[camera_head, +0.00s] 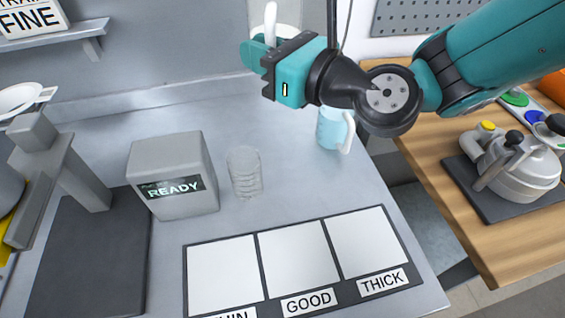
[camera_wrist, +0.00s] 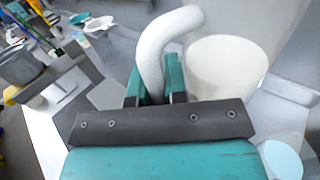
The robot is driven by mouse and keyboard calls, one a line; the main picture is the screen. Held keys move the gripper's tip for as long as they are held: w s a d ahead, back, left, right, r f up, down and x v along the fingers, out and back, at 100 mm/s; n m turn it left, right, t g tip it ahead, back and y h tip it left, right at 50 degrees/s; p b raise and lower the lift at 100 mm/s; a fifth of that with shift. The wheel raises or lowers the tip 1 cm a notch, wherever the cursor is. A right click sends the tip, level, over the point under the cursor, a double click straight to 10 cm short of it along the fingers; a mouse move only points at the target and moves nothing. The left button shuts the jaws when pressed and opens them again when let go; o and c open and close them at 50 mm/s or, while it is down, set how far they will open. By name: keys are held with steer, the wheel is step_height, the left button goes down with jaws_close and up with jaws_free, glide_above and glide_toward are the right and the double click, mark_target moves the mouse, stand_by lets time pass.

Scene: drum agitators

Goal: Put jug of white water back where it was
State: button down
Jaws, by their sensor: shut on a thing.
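The jug of white water (camera_wrist: 228,68) is in my gripper, raised above the table. Its curved white handle (camera_wrist: 160,42) stands between the two fingers of my gripper (camera_wrist: 155,88) in the wrist view. In the head view my gripper (camera_head: 256,52) is at the top middle, with the handle (camera_head: 270,22) rising from it. A second jug with light blue liquid and a white handle (camera_head: 331,130) stands on the table below my arm. It also shows in the wrist view (camera_wrist: 281,160).
A clear ridged beaker (camera_head: 245,172) stands beside a grey box reading READY (camera_head: 172,178). A board with three white squares labelled GOOD, THICK and one partly cut off (camera_head: 298,262) lies in front. A wooden table (camera_head: 450,205) with a kettle-like device (camera_head: 518,165) is at right.

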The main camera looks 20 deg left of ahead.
steer(key=f+b, duration=0.4)
steer(key=f, duration=0.3)
steer(key=w+f+m+t+b, duration=0.1)
steer(key=f+b, duration=0.2)
steer(key=f, duration=0.4)
steer(key=w+f+t+h+b, duration=0.1)
steer(key=f+b, duration=0.3)
steer(key=f, duration=0.3)
steer(key=shift+w+a+f+b, duration=0.2)
steer(key=shift+w+f+b, duration=0.05)
steer(key=shift+f+b, duration=0.1)
steer(key=shift+f, duration=0.15)
steer(key=c, duration=1.1)
jaws_free()
steer(key=shift+c, duration=0.2)
steer(key=shift+d, duration=0.1)
